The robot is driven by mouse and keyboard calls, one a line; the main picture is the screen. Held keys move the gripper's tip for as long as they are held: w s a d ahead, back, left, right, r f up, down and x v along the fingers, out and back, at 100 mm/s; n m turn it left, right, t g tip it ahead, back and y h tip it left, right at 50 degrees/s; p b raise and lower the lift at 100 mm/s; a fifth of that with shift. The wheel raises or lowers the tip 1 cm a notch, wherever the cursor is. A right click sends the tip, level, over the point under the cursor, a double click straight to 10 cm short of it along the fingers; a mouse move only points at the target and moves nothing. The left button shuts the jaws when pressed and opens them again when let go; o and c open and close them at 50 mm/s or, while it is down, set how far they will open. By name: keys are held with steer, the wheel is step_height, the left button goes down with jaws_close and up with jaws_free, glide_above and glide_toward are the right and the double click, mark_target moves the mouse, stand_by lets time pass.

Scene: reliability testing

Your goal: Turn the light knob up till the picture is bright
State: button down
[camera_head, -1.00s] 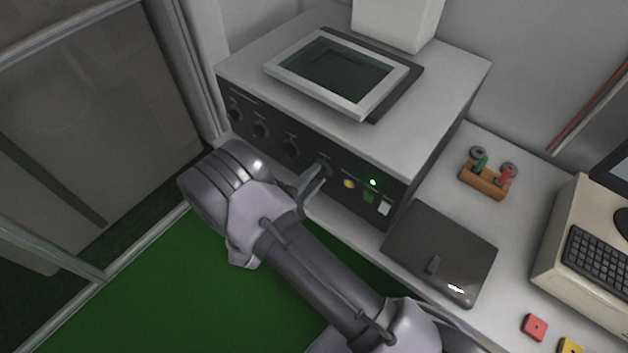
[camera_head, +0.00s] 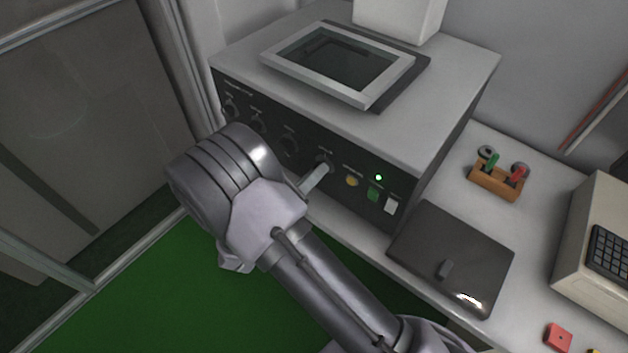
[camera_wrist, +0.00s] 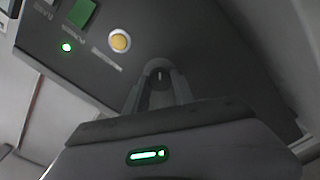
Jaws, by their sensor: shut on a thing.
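A grey cabinet with a black front panel carries a row of dark knobs; their labels are too small to read. My gripper (camera_head: 318,176) is shut on the rightmost knob (camera_head: 325,162). In the wrist view the knob (camera_wrist: 159,74) shows between the fingertips (camera_wrist: 158,88), with a light mark on its face. The framed screen (camera_head: 350,62) on top of the cabinet looks dark, with no clear picture on it. My wrist hides part of the lower panel.
Right of the knob are a yellow button (camera_head: 352,181), a green button (camera_head: 374,193), a white switch (camera_head: 391,205) and a lit green lamp (camera_head: 379,177). A dark flat box (camera_head: 450,250) and a wooden holder (camera_head: 497,183) lie on the bench to the right.

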steer(key=shift+f+m+b, duration=0.1)
steer(key=shift+m+b, duration=1.45)
steer(key=shift+m, duration=0.15)
steer(key=c, duration=1.1)
jaws_free()
steer(key=shift+o, duration=0.2)
steer(key=p+v, duration=0.4)
steer(key=v, duration=1.3)
steer(key=shift+s, duration=0.2)
steer(key=shift+a, duration=0.15)
